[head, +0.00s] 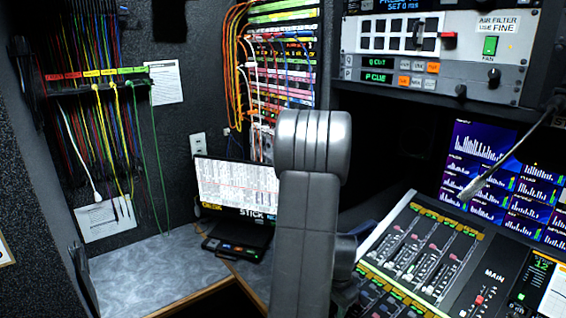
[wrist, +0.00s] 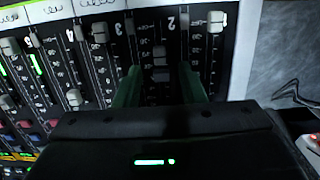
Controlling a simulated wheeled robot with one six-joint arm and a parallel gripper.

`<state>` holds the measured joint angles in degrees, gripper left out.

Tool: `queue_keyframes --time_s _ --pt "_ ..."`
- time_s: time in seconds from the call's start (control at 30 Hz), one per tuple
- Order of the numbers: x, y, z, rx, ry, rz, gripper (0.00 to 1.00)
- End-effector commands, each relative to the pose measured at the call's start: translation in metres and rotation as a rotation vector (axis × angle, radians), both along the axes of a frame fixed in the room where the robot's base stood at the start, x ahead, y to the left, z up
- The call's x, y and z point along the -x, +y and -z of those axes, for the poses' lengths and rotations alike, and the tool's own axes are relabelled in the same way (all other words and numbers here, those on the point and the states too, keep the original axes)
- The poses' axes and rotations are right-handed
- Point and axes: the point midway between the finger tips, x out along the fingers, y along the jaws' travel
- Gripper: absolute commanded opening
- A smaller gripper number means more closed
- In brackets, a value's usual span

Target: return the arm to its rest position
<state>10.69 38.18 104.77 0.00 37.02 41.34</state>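My gripper (wrist: 160,72) shows in the wrist view as two dark green fingers above a black body with a green light. The fingers stand apart, one each side of a dark fader knob (wrist: 160,63) on the mixing console. Dark gaps show between the knob and both fingers, so the gripper is open. How high the fingertips are above the panel is hard to judge. In the head view my grey arm stands upright in the middle, and the gripper itself is not seen there.
The mixing console (head: 430,258) fills the lower right, with a gooseneck microphone (head: 500,160) over it. A laptop (head: 237,190) stands on the grey desk (head: 155,272) to the left. Patch cables (head: 97,100) hang on the wall. The left part of the desk is clear.

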Motion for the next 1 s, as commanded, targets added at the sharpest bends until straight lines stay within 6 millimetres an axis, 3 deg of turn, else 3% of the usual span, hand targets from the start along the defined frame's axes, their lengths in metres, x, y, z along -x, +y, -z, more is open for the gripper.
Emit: queue_keyframes --time_s 0.2,0.4,0.8,1.0 --pt "0.001 0.000 0.026 -0.001 0.004 0.000 0.36" --pt "0.001 0.000 0.038 0.000 0.001 0.000 0.36" --pt "0.000 0.000 0.040 0.000 0.000 0.000 0.36" --pt "0.000 0.000 0.031 0.000 -0.001 0.000 0.36"
